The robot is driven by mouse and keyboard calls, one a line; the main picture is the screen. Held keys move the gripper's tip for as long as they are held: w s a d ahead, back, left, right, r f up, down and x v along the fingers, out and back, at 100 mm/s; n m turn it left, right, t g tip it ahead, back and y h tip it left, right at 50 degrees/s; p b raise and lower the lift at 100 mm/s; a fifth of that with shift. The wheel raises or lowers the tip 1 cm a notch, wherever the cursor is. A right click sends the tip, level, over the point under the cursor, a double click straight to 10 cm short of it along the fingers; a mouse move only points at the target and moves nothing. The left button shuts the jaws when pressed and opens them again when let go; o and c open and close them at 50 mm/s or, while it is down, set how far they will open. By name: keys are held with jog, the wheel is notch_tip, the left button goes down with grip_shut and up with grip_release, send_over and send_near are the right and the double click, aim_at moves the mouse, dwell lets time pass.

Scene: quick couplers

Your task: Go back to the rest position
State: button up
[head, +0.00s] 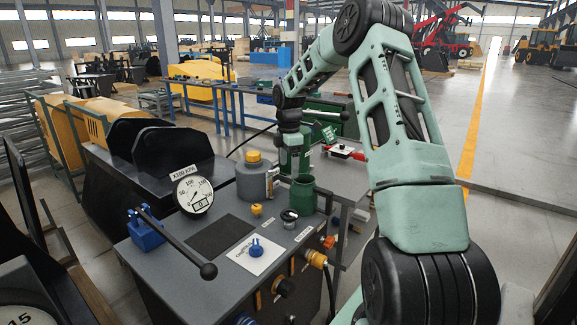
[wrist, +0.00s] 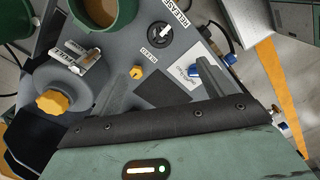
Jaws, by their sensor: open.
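My gripper (wrist: 160,88) is open and empty in the wrist view, its two dark fingers spread above the grey bench top (head: 170,262). In the head view my arm reaches out over the far side of the bench; the fingers cannot be made out there. A blue coupler part (head: 256,247) stands on a white card (head: 262,262) near the bench front; in the wrist view the blue part (wrist: 193,71) shows beside the right finger. A small yellow fitting (head: 256,210) stands behind the black mat (head: 219,238).
A dial gauge (head: 194,194), a grey cylinder (head: 250,183) with a yellow cap and a green cup (head: 302,196) stand on the bench. A blue valve (head: 146,230) with a long black lever juts over the front left. Open floor (head: 520,130) lies right.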

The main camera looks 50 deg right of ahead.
dwell(0.3)
jog(key=s+a+r+m, duration=0.1)
jog(key=s+a+r, duration=0.1)
jog(key=a, duration=1.4)
jog(key=s+a+r, duration=0.2)
jog(key=a, duration=1.5)
jog(key=s+a+m, duration=0.2)
jog(key=s+a, duration=1)
jog(key=s+a+m, duration=0.1)
jog(key=s+a, duration=0.1)
jog(key=s, duration=0.5)
jog(key=s+a+f, duration=0.1)
jog(key=s, duration=0.6)
jog(key=shift+a+m+y, duration=0.3)
jog(key=shift+a+m, duration=0.05)
jog(key=shift+m, duration=0.05)
